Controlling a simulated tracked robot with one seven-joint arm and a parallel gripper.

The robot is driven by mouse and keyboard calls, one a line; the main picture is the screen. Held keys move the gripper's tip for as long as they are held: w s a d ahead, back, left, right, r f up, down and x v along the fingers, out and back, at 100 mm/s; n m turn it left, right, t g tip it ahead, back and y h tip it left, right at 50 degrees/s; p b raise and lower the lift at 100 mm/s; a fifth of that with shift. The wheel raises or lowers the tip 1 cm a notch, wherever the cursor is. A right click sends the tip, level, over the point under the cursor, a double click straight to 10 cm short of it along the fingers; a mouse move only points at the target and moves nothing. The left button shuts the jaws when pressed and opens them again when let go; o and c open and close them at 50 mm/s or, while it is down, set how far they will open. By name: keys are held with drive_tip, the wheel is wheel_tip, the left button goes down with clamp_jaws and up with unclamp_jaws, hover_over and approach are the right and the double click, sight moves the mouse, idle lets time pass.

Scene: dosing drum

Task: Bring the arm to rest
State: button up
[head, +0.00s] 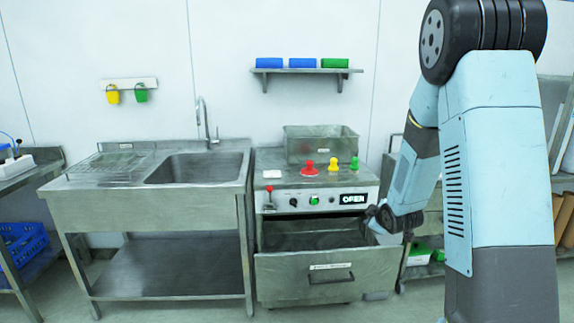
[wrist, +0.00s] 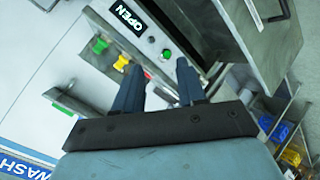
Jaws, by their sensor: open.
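My arm comes down on the right of the head view. My gripper (head: 376,214) is at the right end of the machine's front, just right of the lit OPEN sign (head: 353,198) and above the pulled-out drawer (head: 328,275). In the wrist view, my gripper's two fingers (wrist: 158,76) stand apart with nothing between them. The OPEN sign also shows there (wrist: 125,20). The machine's control panel (head: 284,201) has a red-topped lever (head: 268,192) and a lit green button (head: 314,200). I cannot tell whether the gripper touches the machine.
Red (head: 309,167), yellow (head: 334,165) and green (head: 355,163) knobbed pieces stand on the machine top before a metal bin (head: 320,144). A steel sink (head: 195,167) stands to the left. A wall shelf (head: 306,71) holds blue and green items.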

drive_tip(key=s+a+r+m+g+h, duration=0.15)
drive_tip(key=s+r+m, duration=0.35)
drive_tip(key=s+r, duration=0.6)
drive_tip(key=s+r+m+g, duration=0.35)
drive_tip(key=s+r, duration=0.55)
drive_tip(key=s, duration=0.4)
drive_tip(key=s+a+r+m, duration=0.1)
drive_tip(key=s, duration=0.5)
drive_tip(key=s+a+r+m, duration=0.1)
drive_tip(key=s+m, duration=0.1)
drive_tip(key=s, duration=0.5)
drive_tip(key=shift+a+g+y, duration=0.35)
drive_tip(key=shift+g+y, duration=0.05)
drive_tip(key=shift+y, duration=0.05)
drive_tip(key=shift+m, duration=0.25)
